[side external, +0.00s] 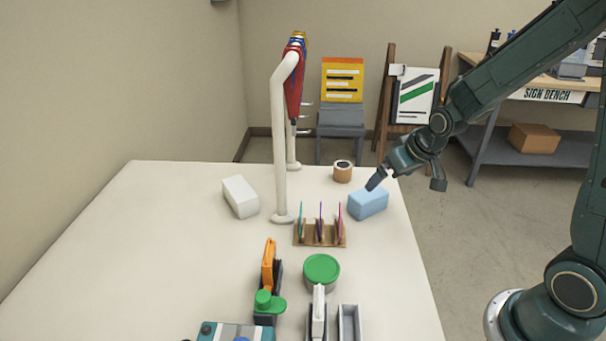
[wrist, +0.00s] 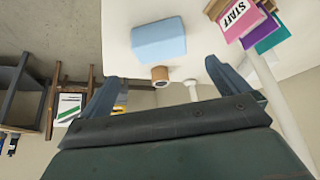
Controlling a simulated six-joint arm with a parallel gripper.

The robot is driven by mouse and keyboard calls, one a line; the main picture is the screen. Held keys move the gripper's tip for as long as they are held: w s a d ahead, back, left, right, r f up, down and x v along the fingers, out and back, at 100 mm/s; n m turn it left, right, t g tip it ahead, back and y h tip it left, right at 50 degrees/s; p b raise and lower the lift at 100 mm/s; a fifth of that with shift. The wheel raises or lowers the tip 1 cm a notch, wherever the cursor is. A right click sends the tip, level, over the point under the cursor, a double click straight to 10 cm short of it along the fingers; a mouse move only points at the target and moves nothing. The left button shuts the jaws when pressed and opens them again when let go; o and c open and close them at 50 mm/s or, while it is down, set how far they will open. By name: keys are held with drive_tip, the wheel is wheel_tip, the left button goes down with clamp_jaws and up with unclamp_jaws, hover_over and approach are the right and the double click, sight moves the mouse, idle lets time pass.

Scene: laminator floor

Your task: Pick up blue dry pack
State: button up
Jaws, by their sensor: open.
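The blue dry pack (side external: 368,203) is a light blue block with rounded edges, lying on the white table near its right edge in the side view. In the wrist view the blue dry pack (wrist: 158,40) shows whole, beyond the fingers and between their directions. My gripper (side external: 374,183) is just above and behind the pack in the side view; whether it touches the pack is hard to tell. In the wrist view my gripper (wrist: 158,80) has its two fingers wide apart with nothing between them.
A brown roll (side external: 343,171) stands behind the pack. A wooden rack (side external: 320,235) with coloured upright cards is to its front left, beside a white stand (side external: 281,150). A white block (side external: 240,196) lies farther left. The table's right edge is close to the pack.

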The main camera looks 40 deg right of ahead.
sight(372, 195)
drive_tip(key=shift+f, duration=0.1)
drive_tip(key=shift+x, duration=4.25)
drive_tip(key=shift+x, duration=2.55)
drive_tip(key=shift+c, duration=0.2)
drive_tip(key=c, duration=0.8)
drive_tip(key=shift+r, duration=0.2)
wheel_tip(372, 195, up, 20)
drive_tip(key=shift+f, duration=0.15)
